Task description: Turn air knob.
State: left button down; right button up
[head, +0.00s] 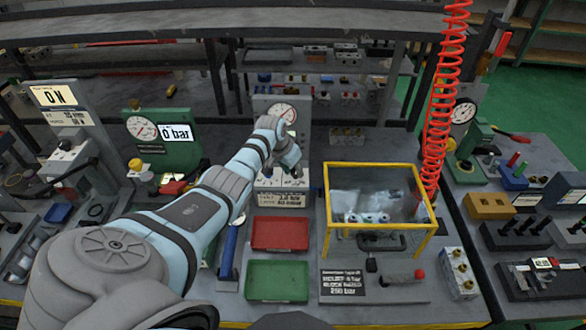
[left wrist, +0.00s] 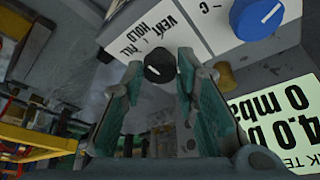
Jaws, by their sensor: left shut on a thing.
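A black knob (left wrist: 159,64) with a white pointer line sits on a white panel (left wrist: 205,25) marked VENT, HOLD and FILL in the left wrist view. My left gripper (left wrist: 161,73) is shut on this knob, one green-padded finger on each side. In the head view my left gripper (head: 289,160) is at the front of the grey gauge stand (head: 262,104) in the middle of the bench. My arm and gripper hide the knob there. My right gripper is in neither view.
A blue knob (left wrist: 258,17) is beside the black one. Below the stand lie a red tray (head: 280,233) and a green tray (head: 277,281). A yellow-framed clear box (head: 375,168) and a red coiled hose (head: 444,95) stand to the right.

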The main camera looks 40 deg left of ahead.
pick_arm(q)
jog(key=shift+d, duration=0.1)
jog(key=c, duration=1.5)
grip_release()
jog(key=shift+o, duration=1.3)
jog(key=shift+w+f, duration=0.15)
jog(key=shift+w, duration=0.05)
jog(key=shift+s+r, duration=0.15)
jog(key=shift+r, duration=0.05)
jog(key=v, duration=1.1)
jog(key=shift+r, duration=0.3)
jog(key=shift+s+a, duration=0.1)
jog(key=shift+a, duration=0.1)
